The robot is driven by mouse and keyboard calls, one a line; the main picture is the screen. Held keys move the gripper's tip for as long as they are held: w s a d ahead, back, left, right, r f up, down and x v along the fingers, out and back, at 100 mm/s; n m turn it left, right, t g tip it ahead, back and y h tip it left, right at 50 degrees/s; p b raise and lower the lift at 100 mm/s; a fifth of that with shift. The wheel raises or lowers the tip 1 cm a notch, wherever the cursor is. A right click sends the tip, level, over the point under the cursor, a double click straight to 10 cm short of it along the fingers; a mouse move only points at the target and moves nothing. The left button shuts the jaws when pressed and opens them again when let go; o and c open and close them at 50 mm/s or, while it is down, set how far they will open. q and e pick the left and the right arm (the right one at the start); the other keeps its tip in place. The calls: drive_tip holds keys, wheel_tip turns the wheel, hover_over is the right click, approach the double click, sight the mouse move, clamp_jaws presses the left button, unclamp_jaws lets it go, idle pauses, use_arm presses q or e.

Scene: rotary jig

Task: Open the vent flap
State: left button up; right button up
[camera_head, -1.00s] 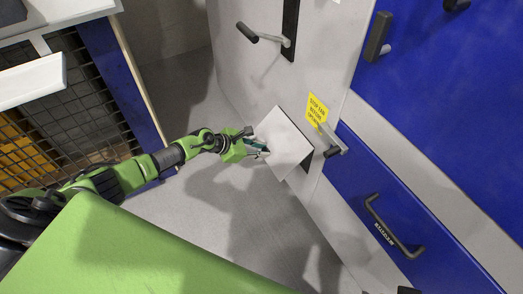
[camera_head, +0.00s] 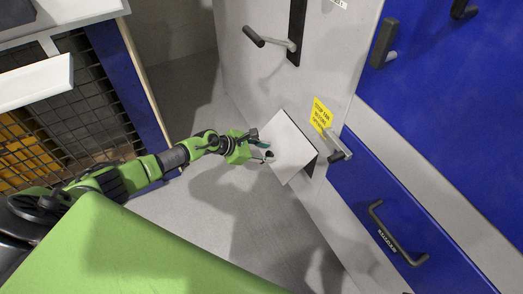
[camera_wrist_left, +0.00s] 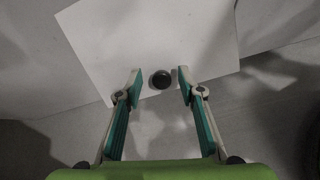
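The vent flap (camera_head: 290,146) is a white square plate standing out at an angle from the grey panel, with a dark gap behind its right edge. It also fills the upper part of the left wrist view (camera_wrist_left: 150,40). A round black knob (camera_wrist_left: 160,79) sits near the flap's lower edge. My left gripper (camera_head: 265,150) is at the flap's left edge. In the left wrist view its two fingers (camera_wrist_left: 160,86) are spread on either side of the knob, with a gap on each side. My right gripper is not in view.
A yellow sign (camera_head: 321,114) and a lever handle (camera_head: 338,145) are close to the flap's right. Another lever (camera_head: 268,40) is above. A blue drawer with a dark handle (camera_head: 395,235) is at the right. The grey floor (camera_head: 215,205) below my left arm is clear.

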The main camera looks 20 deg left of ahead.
use_arm(q)
drive_tip(key=v, duration=1.2)
